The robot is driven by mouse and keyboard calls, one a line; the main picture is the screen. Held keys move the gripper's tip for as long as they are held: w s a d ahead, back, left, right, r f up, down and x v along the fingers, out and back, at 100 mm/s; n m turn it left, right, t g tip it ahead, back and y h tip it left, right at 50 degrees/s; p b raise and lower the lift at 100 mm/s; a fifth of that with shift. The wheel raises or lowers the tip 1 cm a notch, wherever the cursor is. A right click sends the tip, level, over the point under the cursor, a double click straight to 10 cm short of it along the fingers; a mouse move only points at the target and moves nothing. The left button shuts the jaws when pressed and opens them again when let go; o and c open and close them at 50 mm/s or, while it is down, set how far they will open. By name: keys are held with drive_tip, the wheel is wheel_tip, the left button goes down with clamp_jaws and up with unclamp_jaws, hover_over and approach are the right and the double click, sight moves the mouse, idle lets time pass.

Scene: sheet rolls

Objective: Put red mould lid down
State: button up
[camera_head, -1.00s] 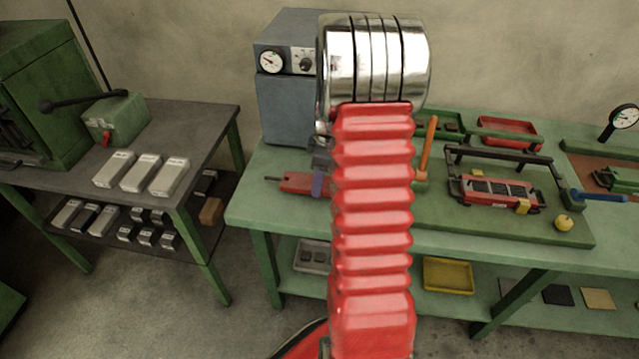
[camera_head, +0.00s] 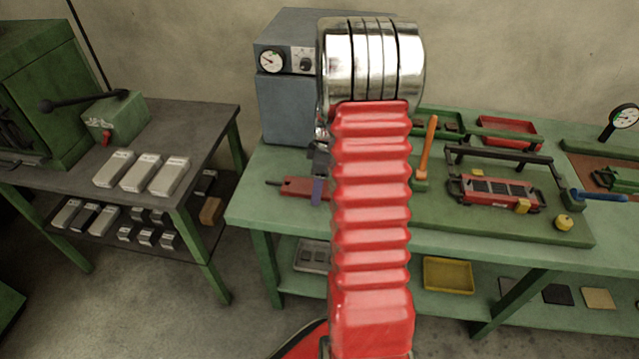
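A flat red piece with a dark handle at its left end, which looks like the red mould lid (camera_head: 297,187), is at the left part of the green bench, just left of my arm. Its right end is hidden behind my arm. My gripper (camera_head: 319,186) is mostly hidden behind my arm; one purple finger shows upright across the lid's right part. I cannot tell whether the fingers are closed on the lid, or whether the lid rests on the bench. A red mould with dark ribs (camera_head: 497,191) sits on a green board under a black frame, right of my arm.
A grey box with gauge (camera_head: 285,105) stands behind the lid. An orange-handled tool (camera_head: 427,148), a red tray (camera_head: 508,131) and a yellow knob (camera_head: 564,222) are on the right. Bare bench top shows left of the lid (camera_head: 250,205).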

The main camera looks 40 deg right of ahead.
drive_tip(key=shift+r, duration=0.15)
wheel_tip(320, 180, up, 12)
drive_tip(key=s, duration=0.1)
drive_tip(key=shift+d, duration=0.45)
idle(0.6)
drive_tip(key=s+a+r+m+t+h, duration=0.1)
drive_tip(key=s+a+r+m, duration=0.1)
drive_tip(key=a+r, duration=0.5)
drive_tip(key=s+a+r+m+t, duration=0.1)
drive_tip(key=a+r, duration=0.2)
drive_tip(key=a, duration=0.8)
drive_tip(key=s+a+r+m+t, duration=0.2)
drive_tip(key=s+a+m, duration=0.2)
drive_tip(key=s+a, duration=0.8)
drive_tip(key=shift+a+r+m+t, duration=0.2)
drive_tip(key=shift+a+m+t, duration=0.1)
drive_tip(key=shift+a, duration=0.95)
